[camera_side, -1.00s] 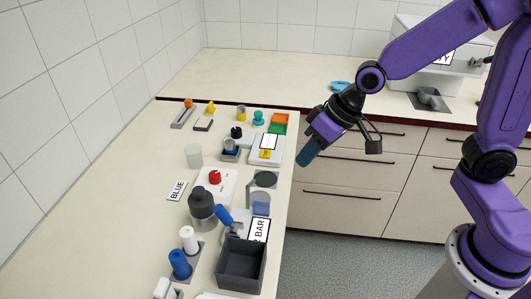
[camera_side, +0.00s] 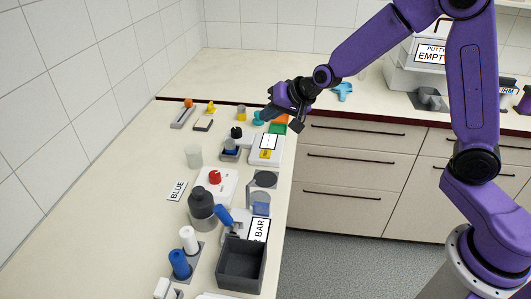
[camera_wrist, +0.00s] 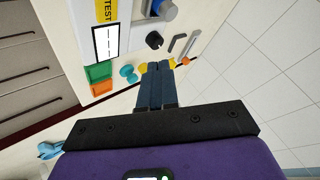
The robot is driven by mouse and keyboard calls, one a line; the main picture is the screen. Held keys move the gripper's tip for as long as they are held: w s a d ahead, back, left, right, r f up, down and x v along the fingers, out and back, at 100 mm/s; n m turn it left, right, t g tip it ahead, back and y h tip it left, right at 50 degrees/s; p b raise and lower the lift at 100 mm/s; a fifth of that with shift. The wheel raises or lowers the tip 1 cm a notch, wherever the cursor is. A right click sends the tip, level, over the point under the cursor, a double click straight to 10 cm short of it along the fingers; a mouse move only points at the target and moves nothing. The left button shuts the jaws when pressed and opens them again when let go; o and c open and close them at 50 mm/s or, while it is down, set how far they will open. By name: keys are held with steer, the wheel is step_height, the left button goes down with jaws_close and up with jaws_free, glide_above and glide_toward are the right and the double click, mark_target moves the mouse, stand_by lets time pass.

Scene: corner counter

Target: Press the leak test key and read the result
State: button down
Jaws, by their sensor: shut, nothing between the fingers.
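The leak tester is a white box (camera_side: 257,160) on the left counter. It has a yellow key or label marked TEST (camera_wrist: 106,10) and a white display (camera_wrist: 106,42) that seems to show only dashes. In the side view the yellow patch (camera_side: 265,154) lies in front of the display (camera_side: 269,141). My gripper (camera_side: 268,114) is shut and empty, over the counter just behind the tester, near a teal knob-like piece (camera_side: 258,118).
Green (camera_wrist: 99,72) and orange (camera_wrist: 102,87) blocks or trays sit beside the display. A dark bottle (camera_side: 201,206) and open grey box (camera_side: 241,265) are nearer the camera.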

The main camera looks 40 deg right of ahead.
mark_target(269, 154)
steer(key=shift+f, duration=4.4)
steer(key=shift+f, duration=0.1)
steer(key=shift+f, duration=0.35)
steer(key=shift+f, duration=0.4)
steer(key=shift+r, duration=0.85)
